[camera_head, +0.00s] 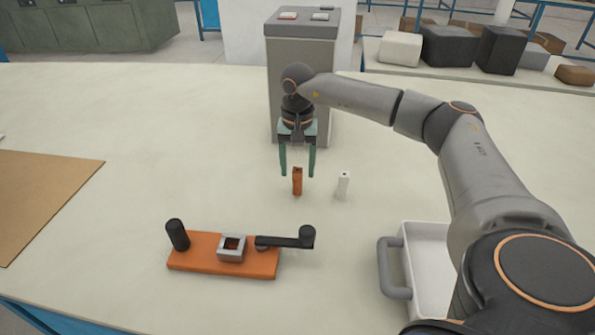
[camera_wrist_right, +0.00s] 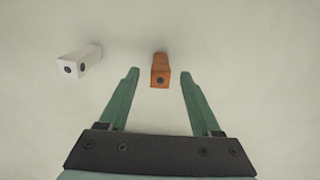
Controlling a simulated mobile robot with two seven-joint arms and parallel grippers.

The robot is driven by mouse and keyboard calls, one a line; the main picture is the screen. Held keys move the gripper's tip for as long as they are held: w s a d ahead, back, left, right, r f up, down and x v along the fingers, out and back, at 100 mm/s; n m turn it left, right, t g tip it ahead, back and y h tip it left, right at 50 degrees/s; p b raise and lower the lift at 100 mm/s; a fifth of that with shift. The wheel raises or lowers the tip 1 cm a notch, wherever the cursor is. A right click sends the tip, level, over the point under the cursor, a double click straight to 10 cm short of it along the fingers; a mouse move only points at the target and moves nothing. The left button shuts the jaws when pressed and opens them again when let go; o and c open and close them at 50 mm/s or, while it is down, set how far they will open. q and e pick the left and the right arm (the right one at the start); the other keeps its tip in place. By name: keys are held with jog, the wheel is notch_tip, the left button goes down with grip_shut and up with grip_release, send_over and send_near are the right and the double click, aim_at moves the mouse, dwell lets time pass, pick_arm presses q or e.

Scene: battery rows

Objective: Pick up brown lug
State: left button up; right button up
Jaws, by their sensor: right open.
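The brown lug (camera_head: 297,181) is a small upright orange-brown block with a dark hole, standing on the pale table. My right gripper (camera_head: 297,175) is open above it, with its green fingers on either side in the head view. In the right wrist view the brown lug (camera_wrist_right: 160,71) lies between the lines of the two open fingers (camera_wrist_right: 159,74), near their tips, with no visible contact. A white lug (camera_head: 343,185) stands just right of the brown one; it also shows in the right wrist view (camera_wrist_right: 78,62) at the upper left. My left gripper is out of view.
An orange base (camera_head: 222,262) with a black post, a grey square socket (camera_head: 232,248) and a black crank handle (camera_head: 287,240) sits at the front. A white tray (camera_head: 428,238) with a grey handle is at the right. A grey cabinet (camera_head: 285,60) stands behind the gripper.

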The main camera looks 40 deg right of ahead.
jog(key=shift+f, duration=0.7)
grip_shut()
